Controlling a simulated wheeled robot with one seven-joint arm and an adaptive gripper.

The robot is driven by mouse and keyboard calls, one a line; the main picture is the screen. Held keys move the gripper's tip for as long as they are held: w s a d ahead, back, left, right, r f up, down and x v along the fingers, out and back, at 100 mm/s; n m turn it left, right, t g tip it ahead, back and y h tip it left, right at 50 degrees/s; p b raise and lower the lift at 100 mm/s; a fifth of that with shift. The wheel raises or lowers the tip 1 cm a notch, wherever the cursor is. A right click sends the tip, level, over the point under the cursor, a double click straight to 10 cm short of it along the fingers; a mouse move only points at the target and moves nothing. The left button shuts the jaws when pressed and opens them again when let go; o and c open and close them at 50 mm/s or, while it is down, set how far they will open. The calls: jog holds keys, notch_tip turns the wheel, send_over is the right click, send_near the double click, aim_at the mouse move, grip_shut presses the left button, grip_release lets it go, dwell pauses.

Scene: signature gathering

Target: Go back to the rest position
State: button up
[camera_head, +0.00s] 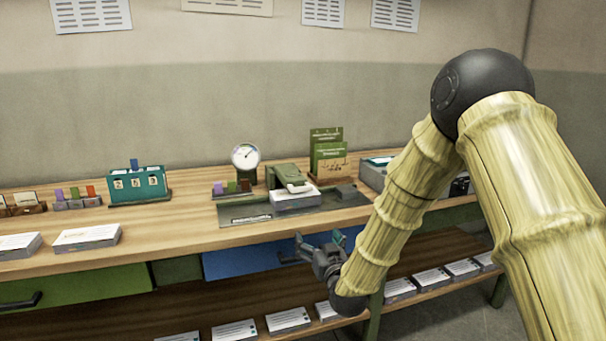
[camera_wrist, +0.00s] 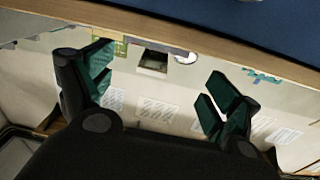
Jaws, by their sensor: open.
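My gripper (camera_head: 318,252) hangs in front of the wooden table's (camera_head: 200,229) front edge, near the blue drawer front (camera_head: 240,262), in the head view. In the wrist view my gripper (camera_wrist: 155,88) shows two dark fingers with green pads, spread wide apart with nothing between them. My bamboo-like arm comes down from the right side of the head view and hides part of the table's right end.
On the table stand a teal box (camera_head: 137,185), a round dial (camera_head: 245,157), a green stapler-like device (camera_head: 288,176) and paper stacks (camera_head: 86,238). A lower shelf (camera_head: 120,322) holds several paper stacks. Floor (camera_head: 455,318) shows at lower right.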

jog(key=s+d+f+m+g+h, duration=0.1)
jog(key=s+d+f+g, duration=0.25)
jog(key=s+f, duration=0.65)
jog(key=s+d+f+g+h, duration=0.1)
jog(key=s+d+f+g, duration=0.25)
jog(key=s+f, duration=0.65)
jog(key=s+d+f+m+g+h, duration=0.1)
jog(key=s+d+f+g, duration=0.4)
jog(key=f, duration=0.9)
jog(key=s+d+f+g+h, duration=0.1)
jog(key=s+d+f+g, duration=0.15)
jog(key=s, duration=0.75)
jog(key=s+d+f+m+g, duration=0.15)
jog(key=s+f, duration=0.25)
jog(key=s, duration=0.7)
jog(key=s+d+f+n+g+h, duration=0.1)
jog(key=s+d+f+g, duration=0.15)
jog(key=s, duration=0.75)
notch_tip(320, 180, up, 19)
jog(key=p, duration=1.8)
jog(key=shift+w+f+t+p, duration=0.2)
jog(key=shift+w+t+p, duration=0.15)
jog(key=shift+t, duration=0.1)
